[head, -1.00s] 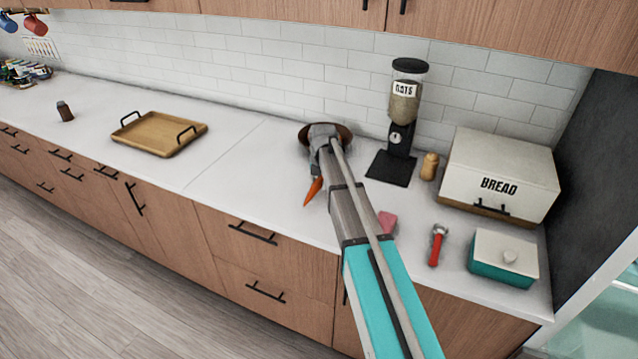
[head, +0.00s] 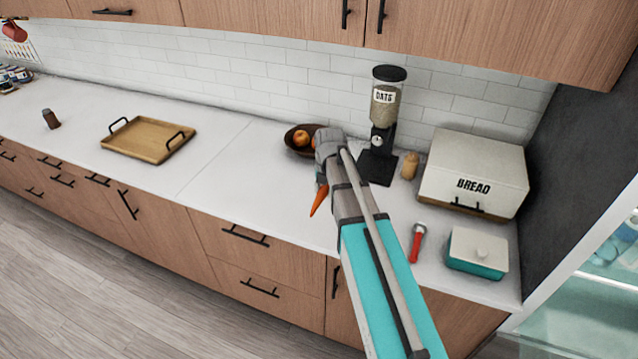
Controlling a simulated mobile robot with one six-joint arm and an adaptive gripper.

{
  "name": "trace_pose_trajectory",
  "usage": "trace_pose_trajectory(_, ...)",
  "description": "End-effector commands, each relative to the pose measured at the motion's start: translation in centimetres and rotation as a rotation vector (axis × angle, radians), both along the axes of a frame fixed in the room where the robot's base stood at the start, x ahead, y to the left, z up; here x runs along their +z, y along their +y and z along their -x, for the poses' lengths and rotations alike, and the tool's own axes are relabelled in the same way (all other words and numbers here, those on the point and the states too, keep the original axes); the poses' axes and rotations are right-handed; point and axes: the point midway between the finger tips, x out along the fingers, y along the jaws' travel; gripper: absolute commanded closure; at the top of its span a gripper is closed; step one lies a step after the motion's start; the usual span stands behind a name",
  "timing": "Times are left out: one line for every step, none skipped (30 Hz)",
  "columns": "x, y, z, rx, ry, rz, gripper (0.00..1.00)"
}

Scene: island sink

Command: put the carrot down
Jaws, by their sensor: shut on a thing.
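An orange carrot (head: 319,200) hangs tip down from my gripper (head: 321,178), which is shut on its upper end. The carrot's upper end and much of the gripper's fingers are hidden or too small to make out. The carrot shows over the white counter (head: 262,197), in front of the fruit bowl. I cannot tell from this view whether its tip touches the counter.
A dark bowl (head: 293,147) with orange fruit stands behind my gripper. An oats dispenser (head: 384,120), a bread box (head: 472,175), a red-handled tool (head: 416,243) and a teal dish (head: 476,262) stand right. A wooden tray (head: 147,140) lies left; the counter between is clear.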

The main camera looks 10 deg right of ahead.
Motion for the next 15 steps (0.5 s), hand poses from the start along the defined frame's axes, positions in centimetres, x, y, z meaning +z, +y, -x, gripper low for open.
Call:
trace_pose_trajectory(0.26, -0.08, 0.43, 0.000, 0.000, 0.000, 1.00)
trace_pose_trajectory(0.30, -0.11, 0.55, 0.000, 0.000, 0.000, 1.00)
trace_pose_trajectory(0.33, -0.15, 0.65, 0.000, 0.000, 0.000, 1.00)
trace_pose_trajectory(0.35, -0.17, 0.72, 0.000, 0.000, 0.000, 1.00)
trace_pose_trajectory(0.37, -0.18, 0.76, 0.000, 0.000, 0.000, 1.00)
trace_pose_trajectory(0.36, -0.20, 0.80, 0.000, 0.000, 0.000, 1.00)
trace_pose_trajectory(0.36, -0.20, 0.80, 0.000, 0.000, 0.000, 1.00)
trace_pose_trajectory(0.36, -0.20, 0.80, 0.000, 0.000, 0.000, 1.00)
trace_pose_trajectory(0.35, -0.21, 0.79, 0.001, 0.000, 0.000, 1.00)
trace_pose_trajectory(0.34, -0.21, 0.79, 0.001, 0.000, 0.000, 1.00)
trace_pose_trajectory(0.34, -0.22, 0.79, 0.001, 0.000, 0.000, 1.00)
trace_pose_trajectory(0.34, -0.22, 0.79, 0.000, 0.000, 0.000, 1.00)
trace_pose_trajectory(0.34, -0.22, 0.78, 0.000, 0.000, 0.000, 1.00)
trace_pose_trajectory(0.34, -0.22, 0.78, 0.000, 0.000, 0.000, 1.00)
trace_pose_trajectory(0.34, -0.22, 0.78, 0.000, 0.000, 0.000, 1.00)
